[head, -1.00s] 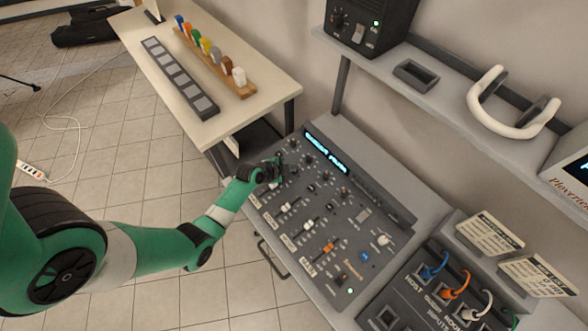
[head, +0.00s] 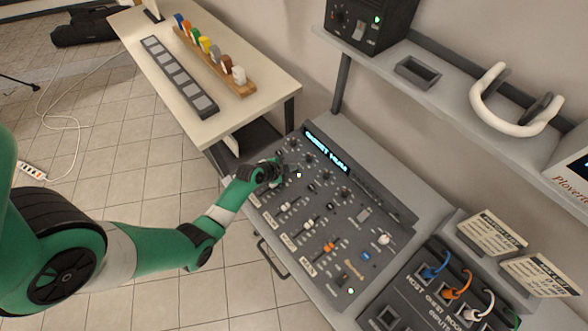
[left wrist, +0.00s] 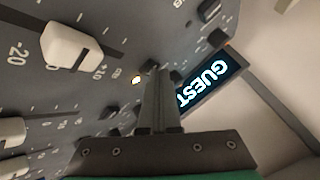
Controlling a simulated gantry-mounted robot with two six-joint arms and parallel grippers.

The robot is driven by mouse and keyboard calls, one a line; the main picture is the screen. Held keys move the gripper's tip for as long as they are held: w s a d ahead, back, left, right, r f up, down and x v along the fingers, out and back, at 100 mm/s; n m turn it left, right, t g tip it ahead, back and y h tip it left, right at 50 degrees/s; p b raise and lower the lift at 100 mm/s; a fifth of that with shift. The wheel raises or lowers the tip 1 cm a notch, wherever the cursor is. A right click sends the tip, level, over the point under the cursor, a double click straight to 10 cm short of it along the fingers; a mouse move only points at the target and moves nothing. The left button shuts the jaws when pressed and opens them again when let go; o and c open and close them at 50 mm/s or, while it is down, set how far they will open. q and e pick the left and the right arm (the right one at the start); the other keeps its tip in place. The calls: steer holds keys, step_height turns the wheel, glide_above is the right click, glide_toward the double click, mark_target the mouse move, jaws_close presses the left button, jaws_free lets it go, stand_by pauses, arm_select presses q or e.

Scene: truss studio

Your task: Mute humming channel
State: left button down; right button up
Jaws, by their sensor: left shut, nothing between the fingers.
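The grey mixing console (head: 270,222) fills the middle of the head view, with knobs, faders and small buttons. Its lit display (head: 326,151) appears to read "GUEST HUM"; the word GUEST is clear on the display in the left wrist view (left wrist: 211,80). My left gripper (head: 280,170) is shut and empty over the console's upper left part, hiding some controls. In the left wrist view my left gripper's fingers (left wrist: 158,72) point at the panel beside a small lit light (left wrist: 137,79). A pale light (head: 298,175) shows just right of the gripper in the head view. My right gripper is out of view.
Several white fader caps (head: 308,224) and an orange one (head: 330,247) stand up from the console. A patch panel (head: 440,290) with coloured cables and label cards is at the lower right. A shelf (head: 440,92) with a headset overhangs behind.

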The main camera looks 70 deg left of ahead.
arm_select(q)
steer(key=shift+f, duration=0.1)
steer(key=shift+s+r+p, duration=0.1)
steer(key=shift+r+p, duration=0.25)
steer(key=shift+p, duration=0.1)
step_height(320, 180, up, 6)
steer(key=p, duration=0.5)
stand_by(0.4)
